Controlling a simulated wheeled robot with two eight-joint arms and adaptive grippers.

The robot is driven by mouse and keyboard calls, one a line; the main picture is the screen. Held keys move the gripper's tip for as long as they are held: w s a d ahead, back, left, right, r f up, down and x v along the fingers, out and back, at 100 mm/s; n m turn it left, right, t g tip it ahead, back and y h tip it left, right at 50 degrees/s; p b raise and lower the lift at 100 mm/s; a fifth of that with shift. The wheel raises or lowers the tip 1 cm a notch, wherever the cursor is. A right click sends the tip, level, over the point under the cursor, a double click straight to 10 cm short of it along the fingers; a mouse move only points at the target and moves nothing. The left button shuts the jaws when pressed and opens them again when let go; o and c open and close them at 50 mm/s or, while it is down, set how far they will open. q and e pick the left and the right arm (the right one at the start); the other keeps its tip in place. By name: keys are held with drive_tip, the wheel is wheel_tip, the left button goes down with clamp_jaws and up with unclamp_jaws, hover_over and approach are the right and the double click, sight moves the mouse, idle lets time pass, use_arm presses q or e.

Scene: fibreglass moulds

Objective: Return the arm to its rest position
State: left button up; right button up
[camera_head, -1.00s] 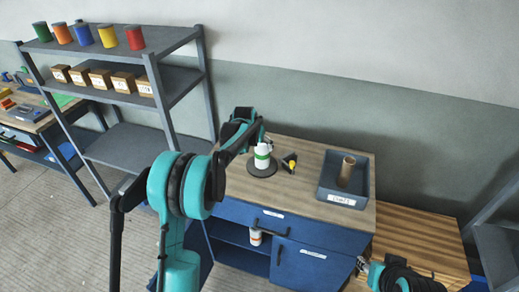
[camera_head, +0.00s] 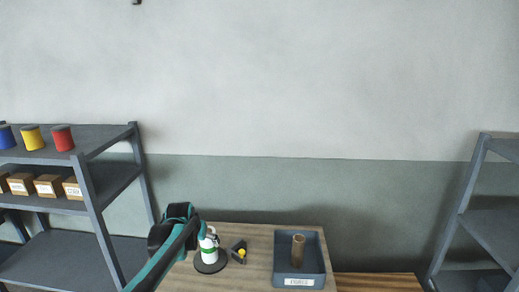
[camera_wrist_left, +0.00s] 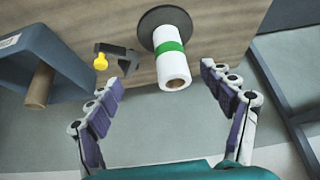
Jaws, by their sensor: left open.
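My left arm comes in from the bottom left in the head view, and my left gripper (camera_head: 196,228) is beside a white roll with a green band (camera_head: 209,246). The roll stands on a dark round base on the wooden top of the cabinet (camera_head: 258,243). In the left wrist view my left gripper (camera_wrist_left: 157,84) is open, its fingers apart on either side of the roll (camera_wrist_left: 171,70). Nothing is held between them. Whether a finger touches the roll I cannot tell. My right gripper is not in view.
A dark clamp with a yellow knob (camera_head: 238,251) lies right of the roll. A grey-blue bin (camera_head: 317,262) holds a brown tube (camera_head: 297,250). Shelves with tins and boxes (camera_head: 108,172) stand left, and another rack (camera_head: 462,205) stands right.

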use_arm(q)
drive_tip(key=s+d+r+b, duration=0.1)
drive_tip(key=s+d+b, duration=0.25)
drive_tip(key=s, duration=1.35)
drive_tip(key=s+f+b, duration=0.2)
drive_tip(key=s+f, duration=0.3)
drive_tip(key=s, duration=0.4)
drive_tip(key=s+d+f+t+b, duration=0.1)
drive_tip(key=s+f+b, duration=0.1)
drive_tip(key=s+f, duration=0.3)
drive_tip(key=s, duration=0.4)
drive_tip(key=shift+s+d+b, duration=0.2)
drive_tip(key=shift+b, duration=0.15)
